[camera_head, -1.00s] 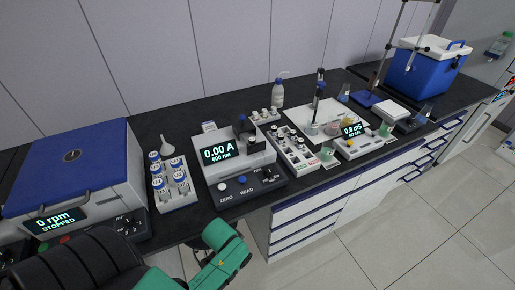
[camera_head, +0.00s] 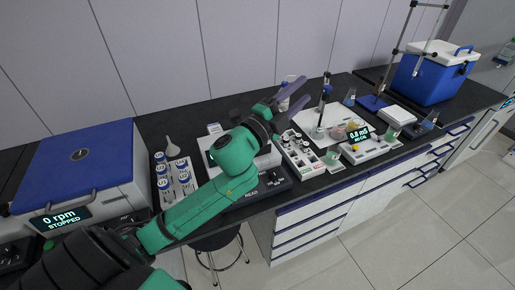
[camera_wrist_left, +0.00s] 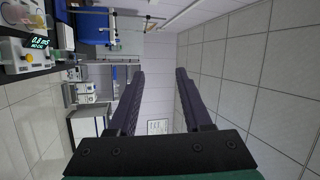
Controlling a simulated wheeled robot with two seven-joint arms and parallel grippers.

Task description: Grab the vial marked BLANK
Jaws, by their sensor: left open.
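My left gripper (camera_head: 300,92) is open and empty, raised above the bench beside the spectrophotometer. In the left wrist view its two dark fingers (camera_wrist_left: 160,72) stand apart with nothing between them. A white rack (camera_head: 315,169) with several small dark-capped vials stands just right of the spectrophotometer (camera_head: 268,188), below and to the right of the gripper. I cannot read a BLANK label on any vial. My arm and gripper hide much of the spectrophotometer and the area behind it. My right gripper is not in view.
A blue-lidded centrifuge (camera_head: 80,160) and a rack of blue-capped tubes (camera_head: 186,192) stand at left. A meter (camera_head: 372,148) stands right of the vial rack. A thin stand (camera_head: 402,50) and blue cooler (camera_head: 433,75) are farther right. A stool (camera_head: 217,245) is below the bench.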

